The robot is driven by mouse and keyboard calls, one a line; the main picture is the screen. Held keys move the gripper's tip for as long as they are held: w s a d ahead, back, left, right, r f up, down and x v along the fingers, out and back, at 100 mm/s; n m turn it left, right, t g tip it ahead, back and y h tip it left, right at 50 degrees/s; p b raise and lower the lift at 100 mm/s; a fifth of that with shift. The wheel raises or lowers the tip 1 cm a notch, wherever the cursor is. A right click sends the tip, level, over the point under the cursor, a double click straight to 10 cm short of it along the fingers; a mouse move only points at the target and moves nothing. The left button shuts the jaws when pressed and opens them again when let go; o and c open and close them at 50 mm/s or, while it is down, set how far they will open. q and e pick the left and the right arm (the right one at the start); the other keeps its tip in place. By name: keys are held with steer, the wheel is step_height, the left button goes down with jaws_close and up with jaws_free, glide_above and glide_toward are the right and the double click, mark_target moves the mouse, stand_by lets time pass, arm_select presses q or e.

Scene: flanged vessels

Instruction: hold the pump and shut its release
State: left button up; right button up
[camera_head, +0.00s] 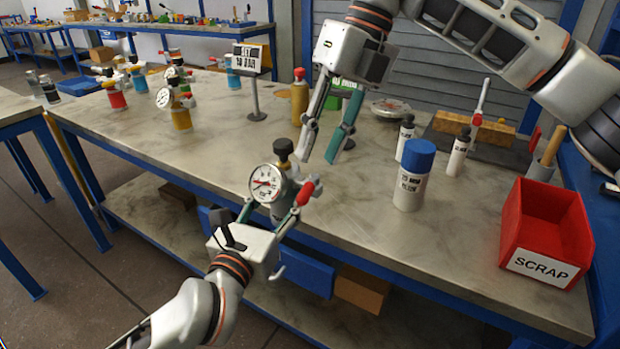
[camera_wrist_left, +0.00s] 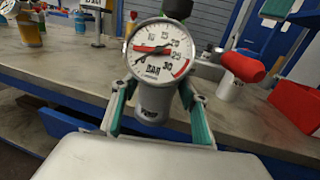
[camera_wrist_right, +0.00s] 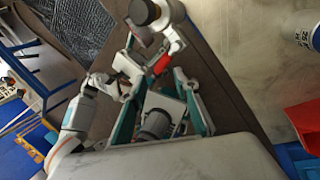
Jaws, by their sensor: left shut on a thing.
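The pump (camera_head: 276,208) has a round white gauge (camera_head: 265,183), a black knob (camera_head: 284,147) on top and a red-handled release (camera_head: 305,194) at its right. My left gripper (camera_head: 270,209) is shut on its grey body, which stands between the fingers in the left wrist view (camera_wrist_left: 154,100). There the release (camera_wrist_left: 243,67) sticks out to the right and the gauge (camera_wrist_left: 160,50) faces the camera. My right gripper (camera_head: 320,157) is open and empty, above and to the right of the pump. The right wrist view shows the red handle (camera_wrist_right: 163,62) beyond its fingers; the release's exact setting is unclear.
A blue-capped white can (camera_head: 414,175) and a red SCRAP bin (camera_head: 547,232) stand on the bench at right. White bottles (camera_head: 459,154) stand behind the can. A sign (camera_head: 247,58) and several coloured flanged vessels (camera_head: 181,110) stand at left. Bench surface left of the pump is clear.

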mark_target(307, 189)
step_height(307, 189, up, 4)
steer(key=w+d+m+g, duration=0.2)
steer(key=w+d+m, duration=0.1)
steer(key=m, duration=0.6)
steer(key=shift+y, duration=0.3)
steer(key=x, duration=1.2)
steer(key=shift+a, duration=0.1)
jaws_close()
